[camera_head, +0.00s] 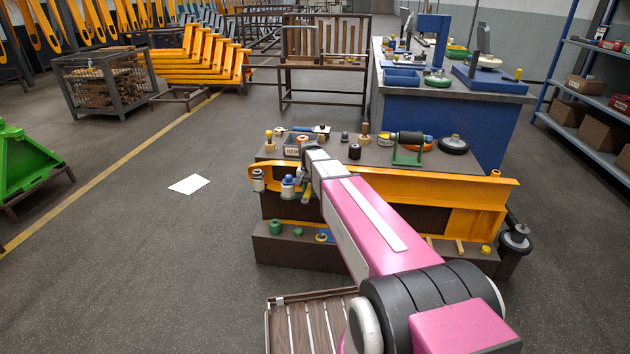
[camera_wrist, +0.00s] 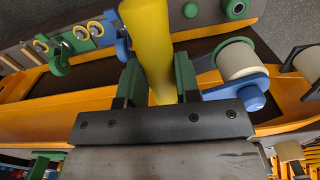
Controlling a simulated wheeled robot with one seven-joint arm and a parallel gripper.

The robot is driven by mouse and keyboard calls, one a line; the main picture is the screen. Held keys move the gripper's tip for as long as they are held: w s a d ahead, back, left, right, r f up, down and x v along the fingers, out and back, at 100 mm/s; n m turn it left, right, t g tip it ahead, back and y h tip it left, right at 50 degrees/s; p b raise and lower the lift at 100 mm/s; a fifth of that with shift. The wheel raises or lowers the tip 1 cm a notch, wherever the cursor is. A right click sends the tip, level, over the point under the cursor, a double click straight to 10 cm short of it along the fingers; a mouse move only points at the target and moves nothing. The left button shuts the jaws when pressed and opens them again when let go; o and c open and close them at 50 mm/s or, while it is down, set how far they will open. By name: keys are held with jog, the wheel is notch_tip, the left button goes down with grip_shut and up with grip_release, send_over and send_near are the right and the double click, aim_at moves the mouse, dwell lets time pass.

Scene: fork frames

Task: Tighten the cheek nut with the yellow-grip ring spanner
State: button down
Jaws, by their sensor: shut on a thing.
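The yellow grip (camera_wrist: 150,45) of the ring spanner stands between the green fingers of my gripper (camera_wrist: 158,85) in the wrist view. The fingers touch it on both sides. The spanner's ring end is not seen. To the right of the grip, a pale roller (camera_wrist: 238,60) sits by a blue bracket with a blue, bolt-like end (camera_wrist: 250,98). I cannot tell whether this is the cheek nut. In the head view my arm hides most of my gripper, which is by the left end of the orange fork frame (camera_head: 455,182).
A blue-and-white roller (camera_head: 288,187) stands near my wrist. The bench top behind the frame holds a dark cylinder on a green stand (camera_head: 407,155) and a black wheel (camera_head: 454,145). Floor at left is clear around a white sheet (camera_head: 189,184).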

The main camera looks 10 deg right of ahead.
jog(key=shift+w+a+m, duration=0.4)
jog(key=shift+a+m, duration=0.35)
jog(key=shift+m, duration=0.05)
jog(key=shift+s+d+n, duration=0.3)
jog(key=shift+d+n, duration=0.35)
jog(key=shift+n, duration=0.15)
dwell(0.9)
jog(key=c, duration=1.6)
grip_release()
grip_shut()
jog(key=shift+c, duration=0.6)
grip_release()
grip_shut()
jog(key=shift+s+d, duration=0.15)
jog(key=shift+d, duration=0.05)
